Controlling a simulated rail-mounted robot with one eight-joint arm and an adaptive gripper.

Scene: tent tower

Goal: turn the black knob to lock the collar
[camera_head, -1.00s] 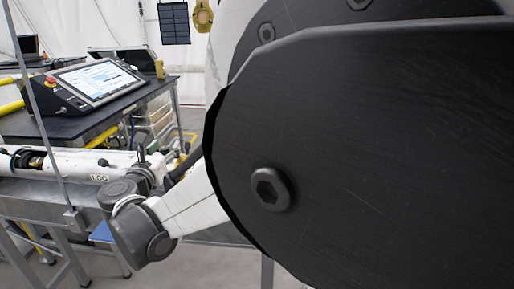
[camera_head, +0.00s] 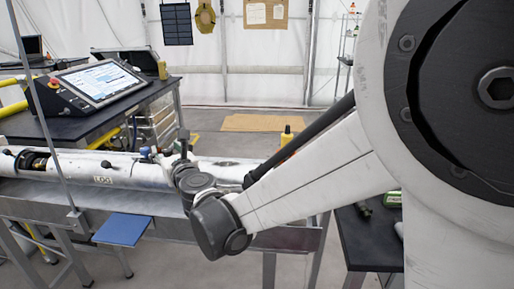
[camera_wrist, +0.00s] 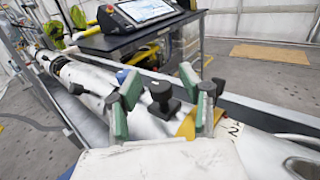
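The black knob (camera_wrist: 160,93) stands on a long white tube (camera_wrist: 88,77) in the wrist view. My gripper (camera_wrist: 160,100) is open, with green-padded fingers to the left and right of the knob. A gap shows between the pads and the knob on both sides, so nothing is held. A yellow-orange part (camera_wrist: 187,124) lies close to the right fingers; I cannot tell whether it is the collar. In the head view the white tube (camera_head: 70,165) lies on a grey metal bench, and my wrist hides much of the spot around the knob.
A table with a tilted screen (camera_head: 98,82) stands behind the tube. A thin upright pole (camera_head: 45,120) rises in front of the bench. A blue step (camera_head: 122,229) sits below the bench's front edge. A dark side table (camera_head: 370,236) stands at the right.

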